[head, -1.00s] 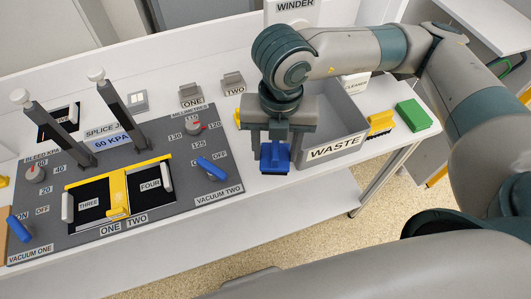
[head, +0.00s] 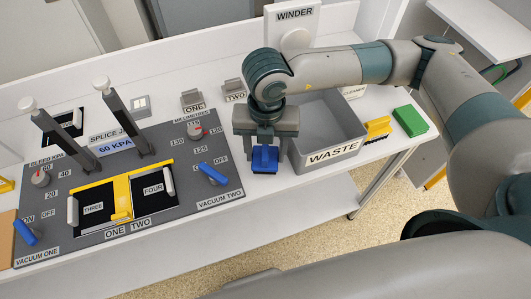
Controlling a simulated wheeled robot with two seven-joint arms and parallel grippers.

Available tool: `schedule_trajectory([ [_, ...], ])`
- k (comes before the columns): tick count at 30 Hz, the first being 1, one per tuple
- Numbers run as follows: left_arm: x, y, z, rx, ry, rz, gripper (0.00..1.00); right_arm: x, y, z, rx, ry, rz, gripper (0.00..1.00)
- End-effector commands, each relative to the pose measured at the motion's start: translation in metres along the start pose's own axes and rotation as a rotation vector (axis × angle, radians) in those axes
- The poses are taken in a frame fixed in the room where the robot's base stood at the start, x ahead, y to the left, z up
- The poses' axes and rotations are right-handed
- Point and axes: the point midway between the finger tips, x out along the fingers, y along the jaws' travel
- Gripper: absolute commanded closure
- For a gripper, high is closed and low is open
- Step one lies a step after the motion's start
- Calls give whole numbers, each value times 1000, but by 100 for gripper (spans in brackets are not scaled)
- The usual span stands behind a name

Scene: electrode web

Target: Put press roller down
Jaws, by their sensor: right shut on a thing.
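My right gripper (head: 265,146) points down and is shut on the blue press roller (head: 265,160). The roller is at the table's front edge area, just left of the grey WASTE bin (head: 345,157) and right of the VACUUM TWO knob. The fingers hide the roller's upper part, and I cannot tell whether it touches the table. My left gripper is not in view.
The dark splice panel (head: 75,246) with its two upright posts, yellow frame (head: 123,196) and blue knobs (head: 213,173) lies to the left. A yellow brush (head: 378,129) and a green block (head: 410,120) lie right of the bin. The WINDER sign (head: 295,14) stands behind.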

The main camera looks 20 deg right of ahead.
Motion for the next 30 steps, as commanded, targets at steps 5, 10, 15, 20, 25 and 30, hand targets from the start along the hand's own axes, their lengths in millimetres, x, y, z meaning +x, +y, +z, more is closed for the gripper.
schedule_trajectory([
  [5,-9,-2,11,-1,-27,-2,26,18,-1,0,1,0,-2,71],
  [10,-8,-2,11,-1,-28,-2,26,22,0,0,0,-1,0,71],
  [15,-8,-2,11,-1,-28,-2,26,22,0,0,0,-1,0,71],
  [20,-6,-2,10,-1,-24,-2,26,24,0,0,-1,-1,0,71],
  [25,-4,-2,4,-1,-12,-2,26,25,-1,0,-1,-1,0,71],
  [30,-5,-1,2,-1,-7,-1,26,24,-1,0,-1,-1,0,32],
])
